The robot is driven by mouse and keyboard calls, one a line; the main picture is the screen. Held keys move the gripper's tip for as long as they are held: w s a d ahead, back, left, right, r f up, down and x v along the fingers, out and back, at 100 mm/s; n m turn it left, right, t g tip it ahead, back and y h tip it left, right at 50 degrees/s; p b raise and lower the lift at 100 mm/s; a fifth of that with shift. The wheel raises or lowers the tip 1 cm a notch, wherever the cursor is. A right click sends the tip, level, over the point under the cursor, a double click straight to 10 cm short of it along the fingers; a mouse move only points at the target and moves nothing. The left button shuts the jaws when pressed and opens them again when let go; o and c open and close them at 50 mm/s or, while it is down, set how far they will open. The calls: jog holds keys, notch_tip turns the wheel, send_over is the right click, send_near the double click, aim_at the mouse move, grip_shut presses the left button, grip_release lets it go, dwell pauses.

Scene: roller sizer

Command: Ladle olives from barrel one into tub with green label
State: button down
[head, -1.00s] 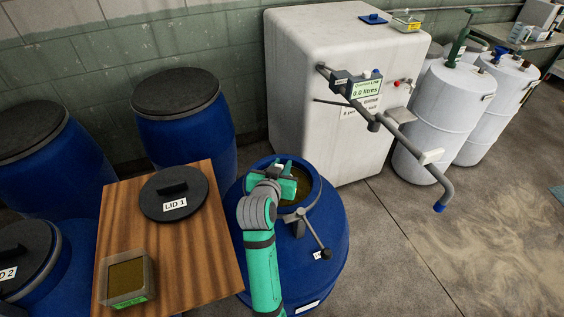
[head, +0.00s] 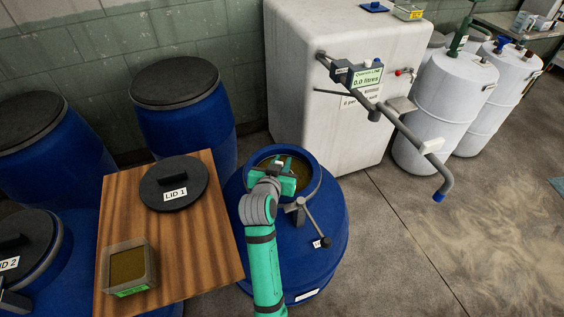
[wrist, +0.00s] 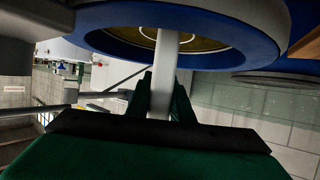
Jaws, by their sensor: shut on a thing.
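Barrel one (head: 305,255) is a blue drum with its mouth open and brownish-green olives (head: 296,161) inside. My gripper (head: 285,178) is over the mouth. In the wrist view my gripper (wrist: 163,95) is shut on a pale straight handle, the ladle's (wrist: 167,55), which runs to the barrel's opening. A thin round rim shows at its far end; the bowl and its contents are not clear. The tub with the green label (head: 127,266) stands on the wooden board at the left, with a brownish-green surface inside.
Lid 1 (head: 174,183) lies on the wooden board (head: 200,240) behind the tub. A lever (head: 314,227) juts from barrel one's front rim. A white tank (head: 310,80) with a jutting pipe arm (head: 413,135) stands behind right. Closed blue barrels are at the left.

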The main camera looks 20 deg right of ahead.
jog(key=shift+r, duration=0.1)
notch_tip(320, 180, up, 12)
jog(key=shift+r, duration=0.15)
dwell(1.7)
jog(key=shift+s, duration=0.1)
dwell(0.8)
